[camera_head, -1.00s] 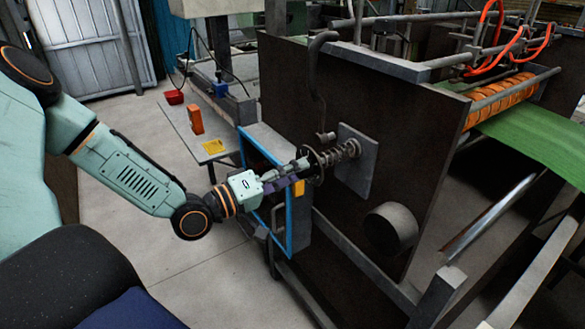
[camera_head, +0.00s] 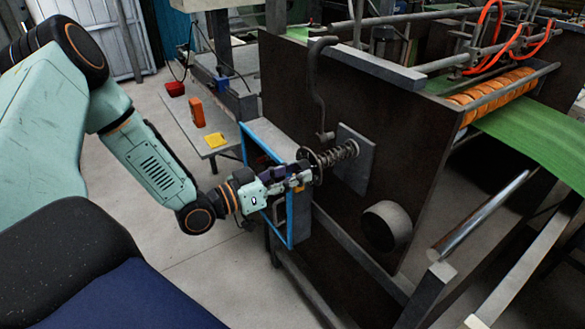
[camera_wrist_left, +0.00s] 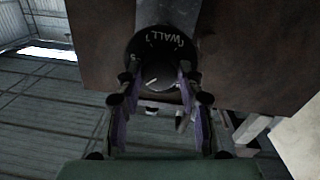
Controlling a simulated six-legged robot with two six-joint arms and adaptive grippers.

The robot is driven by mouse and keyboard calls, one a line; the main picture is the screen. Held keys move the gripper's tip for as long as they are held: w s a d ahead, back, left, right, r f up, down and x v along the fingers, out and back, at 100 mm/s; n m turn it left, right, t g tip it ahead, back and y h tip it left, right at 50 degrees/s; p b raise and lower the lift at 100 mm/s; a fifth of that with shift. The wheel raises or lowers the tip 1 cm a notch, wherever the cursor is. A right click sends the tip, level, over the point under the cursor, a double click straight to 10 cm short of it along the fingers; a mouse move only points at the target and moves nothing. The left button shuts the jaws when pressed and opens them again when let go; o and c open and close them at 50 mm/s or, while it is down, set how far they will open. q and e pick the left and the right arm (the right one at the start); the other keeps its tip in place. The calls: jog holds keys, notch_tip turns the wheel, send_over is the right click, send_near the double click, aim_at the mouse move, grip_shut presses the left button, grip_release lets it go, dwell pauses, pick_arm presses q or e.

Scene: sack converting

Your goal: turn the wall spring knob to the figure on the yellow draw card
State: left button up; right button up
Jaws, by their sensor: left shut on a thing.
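The wall spring knob (camera_wrist_left: 158,78) is a dark round knob with a pale pointer line, in front of a black dial (camera_wrist_left: 160,42) lettered "WALL" in the left wrist view. In the head view the dial (camera_head: 311,163) sits at the near end of a coiled spring (camera_head: 342,152) on a grey plate. My left gripper (camera_head: 302,176) is shut on the knob, its purple-padded fingers (camera_wrist_left: 158,95) on either side. The yellow draw card (camera_head: 215,140) lies on the bench; its figure is too small to read. My right gripper is out of view.
A blue-edged grey box (camera_head: 270,165) stands close beside my left gripper. The grey bench (camera_head: 190,127) holds an orange block (camera_head: 196,112) and a red bin (camera_head: 174,89). A round grey boss (camera_head: 387,225) protrudes from the dark machine panel (camera_head: 400,130) below the spring.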

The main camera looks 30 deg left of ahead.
pick_arm(q)
jog(key=m, duration=0.2)
jog(key=m+p, duration=0.2)
jog(key=m, duration=0.1)
jog(key=shift+w+r+m, duration=0.1)
jog(key=shift+r+m, duration=0.2)
jog(key=m+p, duration=0.2)
jog(key=m, duration=0.2)
jog(key=shift+m, duration=0.4)
jog(key=o, duration=1.2)
jog(key=shift+d+f, duration=0.1)
